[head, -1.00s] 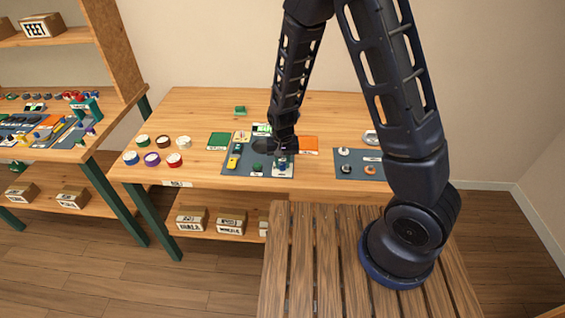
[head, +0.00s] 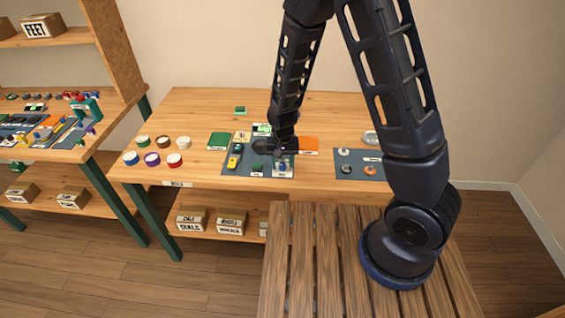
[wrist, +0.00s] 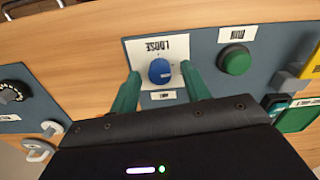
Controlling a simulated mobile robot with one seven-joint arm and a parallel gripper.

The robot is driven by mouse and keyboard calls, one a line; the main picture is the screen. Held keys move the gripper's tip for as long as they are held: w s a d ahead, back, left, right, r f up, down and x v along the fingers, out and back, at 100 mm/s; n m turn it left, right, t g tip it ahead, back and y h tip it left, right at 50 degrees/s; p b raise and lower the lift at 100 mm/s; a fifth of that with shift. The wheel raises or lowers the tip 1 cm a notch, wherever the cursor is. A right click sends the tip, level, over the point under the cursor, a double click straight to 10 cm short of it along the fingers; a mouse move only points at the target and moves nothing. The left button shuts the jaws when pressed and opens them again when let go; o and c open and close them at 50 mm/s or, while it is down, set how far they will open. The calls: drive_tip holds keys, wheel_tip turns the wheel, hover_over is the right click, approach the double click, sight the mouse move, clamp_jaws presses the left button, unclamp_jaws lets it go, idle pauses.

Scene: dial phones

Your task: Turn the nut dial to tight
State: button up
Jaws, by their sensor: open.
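The blue dial (wrist: 160,71) sits on a white plate (wrist: 175,47) in the wrist view. The plate reads LOOSE, upside down, above the dial. A smaller label (wrist: 163,96) lies below it, too small to read surely. My gripper (wrist: 159,78) is open, with one green finger left of the dial and one right of it. I cannot tell whether either finger touches it. The dial's pointer direction is unclear. In the head view my gripper (head: 281,152) is low over the blue-grey panel (head: 235,170), by the white plate (head: 283,173).
A black knob (wrist: 12,92) is to the left. Several round lidded jars (head: 153,157) stand left of the panel in the head view.

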sight(284, 164)
wheel_tip(284, 164, up, 11)
idle(0.7)
drive_tip(key=shift+f, duration=0.1)
drive_tip(key=w+d+r+t+y, duration=0.1)
drive_tip(key=d+r+t+y, duration=0.1)
drive_tip(key=d+r, duration=1.6)
drive_tip(key=s+d+r+t+h, duration=0.1)
drive_tip(key=s+d+r, duration=0.3)
drive_tip(key=d, duration=0.3)
drive_tip(key=s+d+r+m+t+h, duration=0.1)
drive_tip(key=s+d+r, duration=0.4)
drive_tip(key=s+d, duration=0.2)
drive_tip(key=shift+s+d+t, duration=0.15)
drive_tip(key=shift+d+t, duration=0.15)
drive_tip(key=shift+d, duration=0.45)
drive_tip(key=shift+c, duration=0.2)
idle(0.8)
